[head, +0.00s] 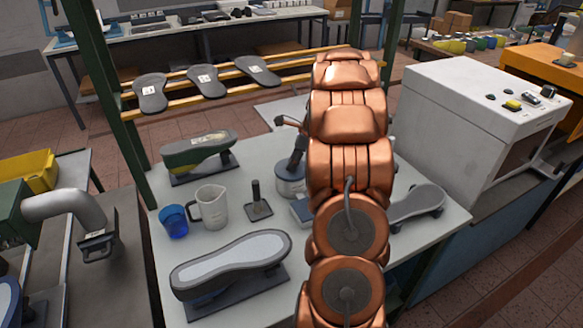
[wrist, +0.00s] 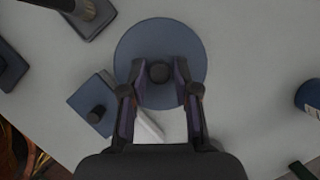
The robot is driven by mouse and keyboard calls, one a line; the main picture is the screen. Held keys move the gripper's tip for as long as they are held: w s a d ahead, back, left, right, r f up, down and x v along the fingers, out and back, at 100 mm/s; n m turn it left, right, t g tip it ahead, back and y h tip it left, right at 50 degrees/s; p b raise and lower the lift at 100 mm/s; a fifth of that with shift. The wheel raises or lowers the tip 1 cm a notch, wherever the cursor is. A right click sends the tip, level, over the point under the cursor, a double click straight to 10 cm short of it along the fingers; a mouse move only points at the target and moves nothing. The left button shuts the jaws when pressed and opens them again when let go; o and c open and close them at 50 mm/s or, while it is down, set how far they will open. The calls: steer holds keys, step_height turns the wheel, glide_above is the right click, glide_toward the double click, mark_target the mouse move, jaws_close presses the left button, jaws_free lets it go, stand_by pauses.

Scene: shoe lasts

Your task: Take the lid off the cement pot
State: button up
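The cement pot (head: 291,187) is a round grey-blue pot on the white table in the head view, partly hidden behind my arm. In the wrist view its round blue-grey lid (wrist: 138,47) is seen from above, with a small dark knob (wrist: 159,72) at its middle. My gripper (wrist: 159,66) is open, with one finger on each side of the knob and a small gap showing on both sides. In the head view my gripper (head: 294,170) points down over the pot, mostly hidden by the arm. I cannot tell the fingertips' exact height against the knob.
Close to the pot is a blue-grey box (wrist: 85,95) with a dark knob. A white machine (head: 450,130) is at right.

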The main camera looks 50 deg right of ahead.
jaws_close()
steer(key=shift+r, duration=0.1)
